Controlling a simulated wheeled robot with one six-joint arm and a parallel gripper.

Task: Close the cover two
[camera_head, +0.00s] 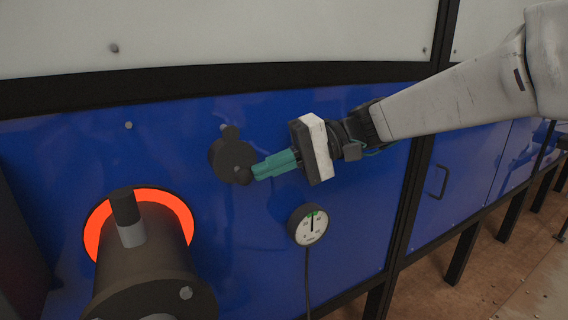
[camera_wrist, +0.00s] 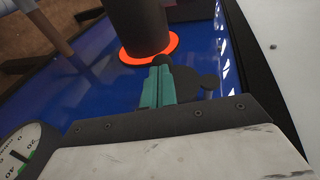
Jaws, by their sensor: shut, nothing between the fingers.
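A small dark round cover (camera_head: 232,160) with a tab at its top and a knob at its lower right is on the blue panel. It also shows in the wrist view (camera_wrist: 186,84), partly hidden behind my fingers. My gripper (camera_head: 256,171) has green fingers, shut together and empty. In the head view their tips are at the knob on the cover's lower right. In the wrist view the fingertips (camera_wrist: 160,64) reach the cover's edge by the knob. I cannot tell whether they touch. No label tells which cover is number two.
A thick dark cylinder (camera_head: 145,262) sticks out of the panel at lower left, with a glowing orange ring (camera_head: 96,222) behind it. A round gauge (camera_head: 312,224) with a cable hangs below my gripper. The blue panel (camera_head: 70,160) is clear above the cylinder.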

